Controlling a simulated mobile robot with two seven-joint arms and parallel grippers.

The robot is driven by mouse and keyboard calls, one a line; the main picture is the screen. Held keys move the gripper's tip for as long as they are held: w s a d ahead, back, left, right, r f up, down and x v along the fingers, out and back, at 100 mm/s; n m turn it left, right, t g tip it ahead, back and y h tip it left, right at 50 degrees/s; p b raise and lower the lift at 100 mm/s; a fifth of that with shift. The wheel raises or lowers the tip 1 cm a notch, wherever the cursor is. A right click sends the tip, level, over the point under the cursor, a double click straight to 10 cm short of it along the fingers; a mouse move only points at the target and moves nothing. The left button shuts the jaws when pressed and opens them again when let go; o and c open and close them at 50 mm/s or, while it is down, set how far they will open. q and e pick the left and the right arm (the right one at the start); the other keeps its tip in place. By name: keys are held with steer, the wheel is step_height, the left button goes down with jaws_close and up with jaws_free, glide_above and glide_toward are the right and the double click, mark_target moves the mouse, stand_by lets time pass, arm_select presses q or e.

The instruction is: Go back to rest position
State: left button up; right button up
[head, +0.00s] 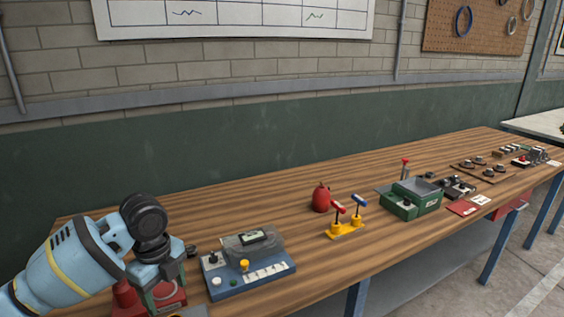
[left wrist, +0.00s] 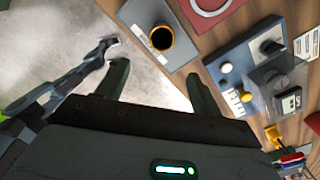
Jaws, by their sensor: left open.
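My left arm comes in from the left in the head view, over the near left end of the wooden bench (head: 270,210). The left gripper shows in the left wrist view (left wrist: 160,90), with two dark fingers spread wide and nothing between them. In the head view, its fingers are hard to make out behind the wrist, in front of a red item (head: 125,298). My right gripper cannot be made out in either view.
Right of the left arm stands a blue control box (head: 250,278), also in the left wrist view (left wrist: 255,75). A yellow two-lever stand (head: 346,229), a red canister (head: 320,198) and a green box (head: 410,200) stand farther along. The bench's back left is clear.

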arm_select(q)
steer(key=s+d+f+n+t+h, duration=0.1)
steer(key=s+d+f+n, duration=0.3)
steer(key=s+d+f, duration=0.3)
steer(key=s+d+f+n+h, duration=0.2)
steer(key=s+d+f+n, duration=0.25)
steer(key=s+f, duration=0.55)
steer(key=s+a+f+n+y, duration=0.1)
steer(key=s+a+n, duration=0.2)
steer(key=s+n, duration=0.45)
steer(key=s+a+f+n+y, duration=0.1)
steer(key=s+a+n+y, duration=0.2)
steer(key=s, duration=0.7)
steer(key=w+d+f+n+t+h, duration=0.1)
steer(key=w+d+f+t+h, duration=0.1)
steer(key=w+f+t, duration=0.4)
steer(key=shift+d+f+t+h, duration=0.45)
steer(key=shift+f+t, duration=0.55)
steer(key=shift+f, duration=0.9)
steer(key=shift+a, duration=0.1)
